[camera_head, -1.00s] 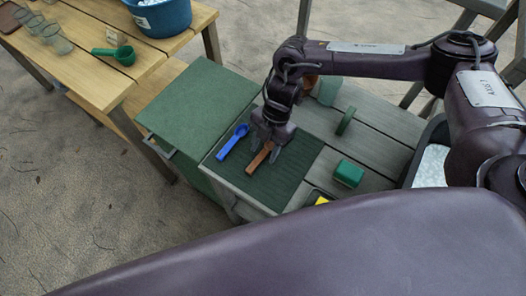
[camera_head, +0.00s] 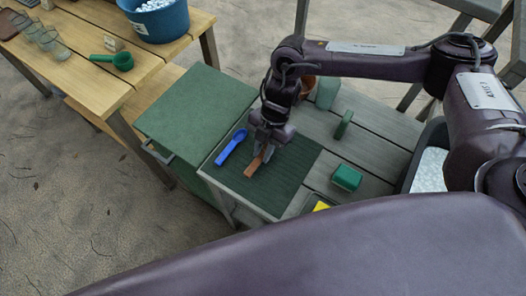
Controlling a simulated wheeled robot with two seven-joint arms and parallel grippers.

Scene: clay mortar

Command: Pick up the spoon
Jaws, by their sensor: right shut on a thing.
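A blue spoon (camera_head: 231,147) lies on the left part of the dark green mat (camera_head: 285,191) on the grey slatted table. A brown wooden-looking utensil (camera_head: 255,166) is just right of it, its handle end showing below my right gripper (camera_head: 264,150). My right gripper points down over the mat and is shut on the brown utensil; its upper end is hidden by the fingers. I cannot tell whether it is clear of the mat. A green scoop (camera_head: 121,60) lies on the wooden table at upper left. My left gripper is out of view.
A green block (camera_head: 346,177), a yellow item (camera_head: 321,206) and a standing green piece (camera_head: 344,123) are right of the mat. A green cabinet top (camera_head: 198,107) adjoins at left and is bare. A blue tub (camera_head: 160,22) and glasses (camera_head: 47,38) stand on the wooden table (camera_head: 91,81).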

